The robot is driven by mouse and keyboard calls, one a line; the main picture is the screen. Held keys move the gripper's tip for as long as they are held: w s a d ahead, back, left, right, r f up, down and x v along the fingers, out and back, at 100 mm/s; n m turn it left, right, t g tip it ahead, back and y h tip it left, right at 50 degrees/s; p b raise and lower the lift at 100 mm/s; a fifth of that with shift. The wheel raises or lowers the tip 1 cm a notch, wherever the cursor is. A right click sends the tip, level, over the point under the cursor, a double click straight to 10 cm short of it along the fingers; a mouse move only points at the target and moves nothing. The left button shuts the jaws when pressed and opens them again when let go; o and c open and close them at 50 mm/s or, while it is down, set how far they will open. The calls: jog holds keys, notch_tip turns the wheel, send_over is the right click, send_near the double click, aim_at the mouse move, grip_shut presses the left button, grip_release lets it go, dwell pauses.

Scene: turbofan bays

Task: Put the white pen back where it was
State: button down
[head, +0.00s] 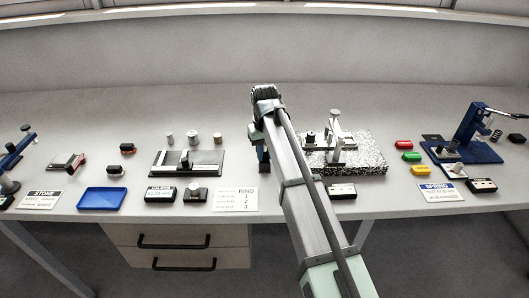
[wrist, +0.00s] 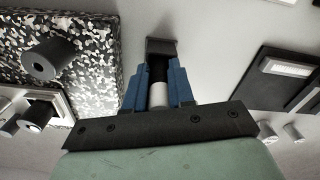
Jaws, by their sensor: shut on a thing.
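My gripper (wrist: 157,88) has blue fingers and is shut on a short white cylinder with a dark end, which looks like the white pen (wrist: 158,96). The pen's dark part runs between the fingers toward a small dark square block (wrist: 162,47) beyond the fingertips. I cannot tell whether the pen touches that block. In the head view my gripper (head: 263,160) is low over the bench, between the speckled plate and the dark gauge plate, and my arm hides the pen and the block.
The speckled granite plate (head: 365,160) with its stand is close on the right; it also shows in the wrist view (wrist: 108,92). The dark plate with a slide (head: 188,172) is to the left. A "RING" card (head: 236,200) and a blue tray (head: 102,199) lie near the front edge.

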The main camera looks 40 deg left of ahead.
jog(key=shift+f, duration=0.1)
jog(key=c, duration=1)
grip_release()
jog(key=shift+o, duration=0.2)
notch_tip(320, 180, up, 12)
jog(key=shift+r, duration=0.15)
